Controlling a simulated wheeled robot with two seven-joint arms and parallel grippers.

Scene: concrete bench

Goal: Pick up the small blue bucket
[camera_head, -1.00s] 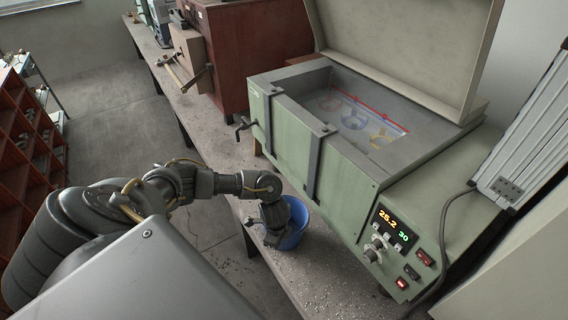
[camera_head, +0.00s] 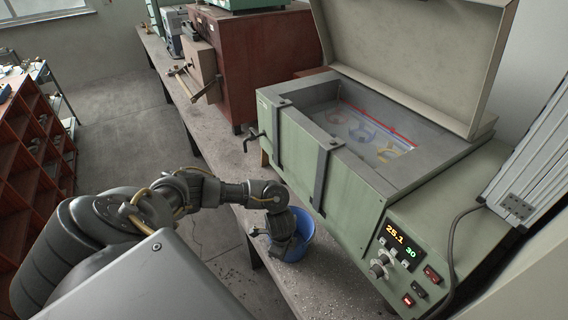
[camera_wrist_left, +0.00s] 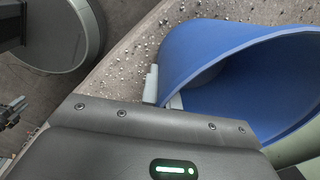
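The small blue bucket (camera_head: 305,241) stands on the bench strip in front of the green bath machine. Its open mouth fills the right of the left wrist view (camera_wrist_left: 215,48). My left gripper (camera_head: 283,246) is at the bucket's left side, pointing down. In the left wrist view its pale fingertips (camera_wrist_left: 163,97) lie close together at the bucket wall, one outside and one inside, and look shut on the wall. Most of the inner finger is hidden. I cannot tell whether the bucket is clear of the bench. My right gripper is not in view.
The green bath machine (camera_head: 345,205), with its lid up, stands just right of the bucket. An orange shelf unit (camera_head: 30,150) is at the left. Open floor (camera_head: 120,135) lies between.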

